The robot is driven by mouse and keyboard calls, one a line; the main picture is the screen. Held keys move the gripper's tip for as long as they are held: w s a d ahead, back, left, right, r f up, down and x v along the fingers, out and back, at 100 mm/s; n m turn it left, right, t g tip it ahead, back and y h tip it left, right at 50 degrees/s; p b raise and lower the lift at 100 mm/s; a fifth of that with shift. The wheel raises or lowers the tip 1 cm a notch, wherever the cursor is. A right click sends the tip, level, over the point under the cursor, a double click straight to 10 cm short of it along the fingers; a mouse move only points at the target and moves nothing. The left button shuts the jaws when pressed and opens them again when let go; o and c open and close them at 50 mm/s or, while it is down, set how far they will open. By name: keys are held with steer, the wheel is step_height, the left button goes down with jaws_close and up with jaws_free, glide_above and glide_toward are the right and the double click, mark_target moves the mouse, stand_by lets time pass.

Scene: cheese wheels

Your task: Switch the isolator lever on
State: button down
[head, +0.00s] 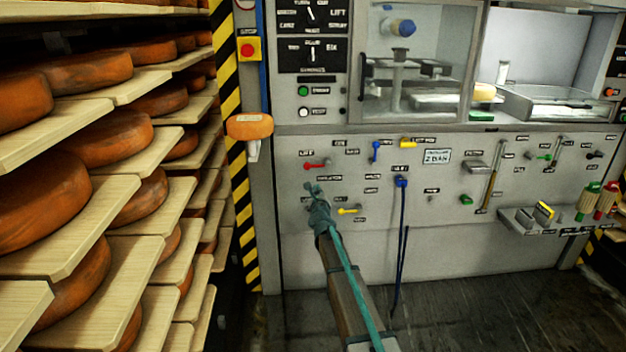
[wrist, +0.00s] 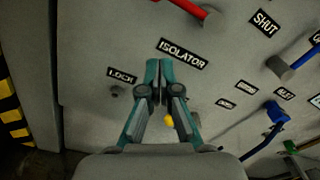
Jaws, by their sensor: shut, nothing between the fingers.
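My gripper (head: 313,187) is in front of the grey control panel at its left part. In the wrist view its teal fingers (wrist: 153,70) are together and empty, with tips just below and left of the ISOLATOR label (wrist: 183,53). A red lever (head: 317,165) lies above that label, and its end shows at the top of the wrist view (wrist: 188,8). A yellow knob (wrist: 168,121) shows between the finger links. A yellow lever (head: 348,211) is right of the gripper in the head view. Which lever belongs to the label is unclear; the fingers hide the panel below it.
A LOCK knob (wrist: 117,92) is left of the fingers. Blue levers (head: 375,151) and a blue handle with a hanging cable (head: 402,183) are to the right. Cheese racks (head: 110,195) and a striped post (head: 236,150) stand at left. The floor (head: 470,300) is clear.

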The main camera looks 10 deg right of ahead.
steer(key=w, duration=1)
steer(key=shift+d+f, duration=0.1)
steer(key=shift+d, duration=0.3)
steer(key=r+p, duration=0.1)
steer(key=a+r+p, duration=0.1)
steer(key=s+r+p, duration=0.1)
steer(key=shift+a, duration=0.25)
steer(key=shift+s+a+r+p, duration=0.1)
steer(key=shift+a+r+p, duration=0.1)
steer(key=shift+a+p, duration=0.1)
